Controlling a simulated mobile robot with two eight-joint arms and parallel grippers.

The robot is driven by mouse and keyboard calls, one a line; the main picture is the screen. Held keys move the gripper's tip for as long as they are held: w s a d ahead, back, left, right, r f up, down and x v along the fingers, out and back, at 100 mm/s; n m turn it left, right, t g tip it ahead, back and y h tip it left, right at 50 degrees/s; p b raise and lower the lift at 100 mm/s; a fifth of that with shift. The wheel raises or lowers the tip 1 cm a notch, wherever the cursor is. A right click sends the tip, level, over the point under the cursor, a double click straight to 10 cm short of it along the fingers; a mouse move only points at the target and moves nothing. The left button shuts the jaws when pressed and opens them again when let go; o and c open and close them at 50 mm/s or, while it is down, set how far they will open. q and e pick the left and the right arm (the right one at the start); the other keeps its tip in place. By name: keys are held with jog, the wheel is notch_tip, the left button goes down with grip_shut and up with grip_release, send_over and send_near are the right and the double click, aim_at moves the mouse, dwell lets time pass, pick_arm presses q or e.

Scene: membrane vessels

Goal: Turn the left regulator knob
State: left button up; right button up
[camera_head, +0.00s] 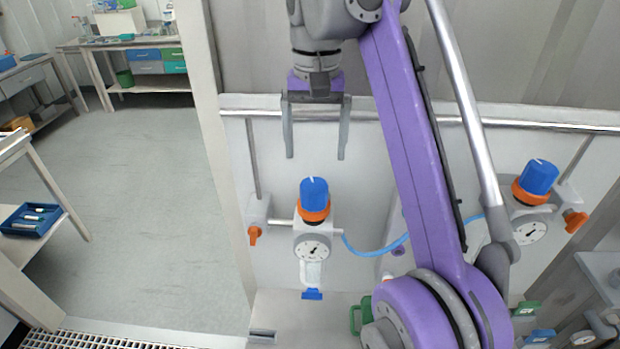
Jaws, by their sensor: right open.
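The left regulator has a blue knob (314,191) with a white mark on top, above an orange collar (313,213) and a round white gauge (312,248). My right gripper (316,157) is open and points down, with its two grey fingers apart. In the picture it hangs just above the left knob, not touching it, with nothing between the fingers. A second regulator with a similar blue knob (538,176) stands at the right. My left gripper is not in view.
A metal rail (540,126) runs across the panel behind the regulators. A blue hose (375,251) leads right from the left regulator and passes behind my purple arm. Orange valve handles (254,235) flank the regulators. Open floor (150,220) lies at the left.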

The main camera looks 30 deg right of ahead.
aim_at(314, 182)
notch_tip(314, 182, down, 8)
jog(key=b, duration=0.2)
jog(key=shift+b, duration=0.35)
jog(key=shift+w+f, duration=0.15)
jog(key=shift+f, duration=0.45)
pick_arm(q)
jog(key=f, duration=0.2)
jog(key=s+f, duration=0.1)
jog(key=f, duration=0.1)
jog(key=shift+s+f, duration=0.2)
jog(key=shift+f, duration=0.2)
pick_arm(e)
jog(key=c, duration=1.4)
